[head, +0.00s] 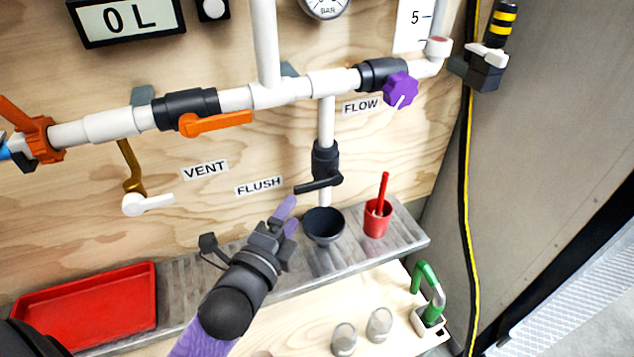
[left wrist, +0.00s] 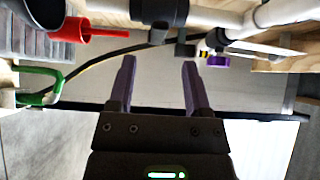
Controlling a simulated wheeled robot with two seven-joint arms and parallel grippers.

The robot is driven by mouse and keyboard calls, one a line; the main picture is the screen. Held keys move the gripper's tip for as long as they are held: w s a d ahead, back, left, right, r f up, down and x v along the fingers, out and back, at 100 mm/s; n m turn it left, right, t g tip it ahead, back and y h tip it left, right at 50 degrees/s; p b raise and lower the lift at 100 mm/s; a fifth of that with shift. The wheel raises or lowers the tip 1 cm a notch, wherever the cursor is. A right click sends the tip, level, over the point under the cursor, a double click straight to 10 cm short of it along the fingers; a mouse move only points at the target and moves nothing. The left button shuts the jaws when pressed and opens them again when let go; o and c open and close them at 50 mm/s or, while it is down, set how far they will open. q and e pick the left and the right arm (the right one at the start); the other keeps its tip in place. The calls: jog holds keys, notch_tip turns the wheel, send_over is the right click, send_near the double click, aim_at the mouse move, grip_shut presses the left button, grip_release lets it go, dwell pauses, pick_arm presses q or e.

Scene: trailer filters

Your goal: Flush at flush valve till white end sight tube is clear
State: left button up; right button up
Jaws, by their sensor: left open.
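The flush valve (head: 326,160) is a dark body on a vertical white pipe beside the FLUSH label (head: 259,187). Its black lever (head: 318,183) lies sideways, pointing left. A dark funnel (head: 323,226) stands below the pipe outlet. My left gripper (head: 290,208) is open and empty, just below and left of the lever, apart from it. Its two purple fingers also show spread in the left wrist view (left wrist: 160,85). A pale upright tube (head: 438,22) beside the "5" scale ends in a white fitting; its contents are too small to tell. My right gripper is out of view.
A red cup (head: 377,222) with a red stick stands right of the funnel on the metal shelf (head: 415,239). Clear jars (head: 344,338) and a green-handled item (head: 424,275) stand below.

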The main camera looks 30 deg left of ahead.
aim_at(307, 190)
pick_arm(q)
jog(key=w+b, duration=0.1)
jog(key=w, duration=0.5)
jog(key=shift+w+a+f+b, duration=0.15)
jog(key=shift+w+f+b, duration=0.05)
jog(key=shift+w+b, duration=0.15)
jog(key=shift+w+r, duration=0.1)
jog(key=shift+w, duration=0.45)
jog(key=c, duration=0.5)
grip_shut()
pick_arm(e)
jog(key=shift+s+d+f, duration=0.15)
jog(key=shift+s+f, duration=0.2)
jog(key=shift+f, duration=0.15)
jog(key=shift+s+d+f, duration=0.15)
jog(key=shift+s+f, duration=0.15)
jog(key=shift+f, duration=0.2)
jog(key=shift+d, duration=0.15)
